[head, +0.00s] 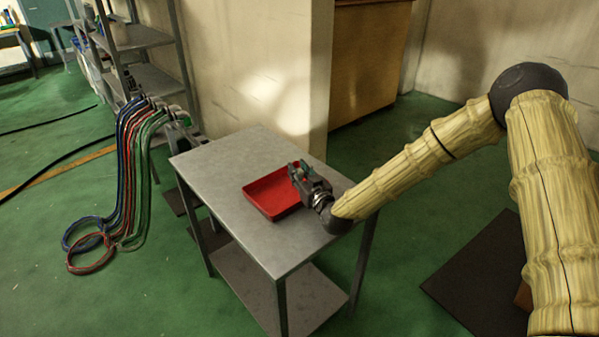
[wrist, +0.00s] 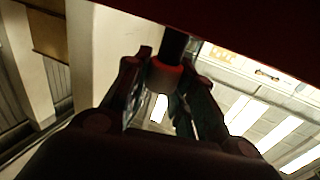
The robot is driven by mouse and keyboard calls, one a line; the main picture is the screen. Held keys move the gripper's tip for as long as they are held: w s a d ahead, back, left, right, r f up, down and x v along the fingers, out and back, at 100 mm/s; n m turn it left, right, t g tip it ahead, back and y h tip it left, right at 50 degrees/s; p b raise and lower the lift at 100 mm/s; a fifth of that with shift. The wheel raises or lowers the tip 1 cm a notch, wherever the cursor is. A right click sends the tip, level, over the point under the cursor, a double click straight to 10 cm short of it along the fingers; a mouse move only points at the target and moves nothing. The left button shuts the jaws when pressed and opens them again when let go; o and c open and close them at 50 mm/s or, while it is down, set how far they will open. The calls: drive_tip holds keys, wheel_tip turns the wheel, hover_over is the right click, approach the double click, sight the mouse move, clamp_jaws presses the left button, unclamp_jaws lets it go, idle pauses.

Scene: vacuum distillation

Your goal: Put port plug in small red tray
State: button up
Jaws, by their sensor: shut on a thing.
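The small red tray (head: 268,206) lies on the grey metal table, and a dark red surface (wrist: 240,22), likely the tray, fills the top edge of the wrist view. My gripper (head: 298,170) is over the tray's right side in the head view. In the wrist view my gripper is shut on the port plug (wrist: 166,76), a dark cylinder with an orange-red ring between the fingers. The plug's dark end points toward the red surface. Whether it touches the tray cannot be told. In the head view the fingers mostly hide the plug.
The grey table (head: 222,158) has bare room left of and in front of the tray. A wall pillar (head: 285,70) stands close behind it. Coloured hoses (head: 130,170) hang from a rack at the left. A dark mat (head: 475,280) lies on the green floor at the right.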

drive_tip(key=shift+s+f+b, duration=0.2)
drive_tip(key=shift+f+b, duration=0.2)
drive_tip(key=shift+f, duration=0.2)
drive_tip(key=o, duration=0.8)
drive_tip(key=shift+f, duration=0.1)
drive_tip(key=shift+o, duration=0.6)
drive_tip(key=shift+s+f, duration=0.1)
drive_tip(key=shift+r+p, duration=0.3)
drive_tip(key=shift+p, duration=0.1)
drive_tip(key=shift+s, duration=0.1)
drive_tip(key=v, duration=0.3)
drive_tip(key=b+v, duration=0.1)
drive_tip(key=v, duration=0.3)
drive_tip(key=r+v, duration=0.1)
drive_tip(key=v, duration=0.3)
drive_tip(key=shift+d, duration=0.25)
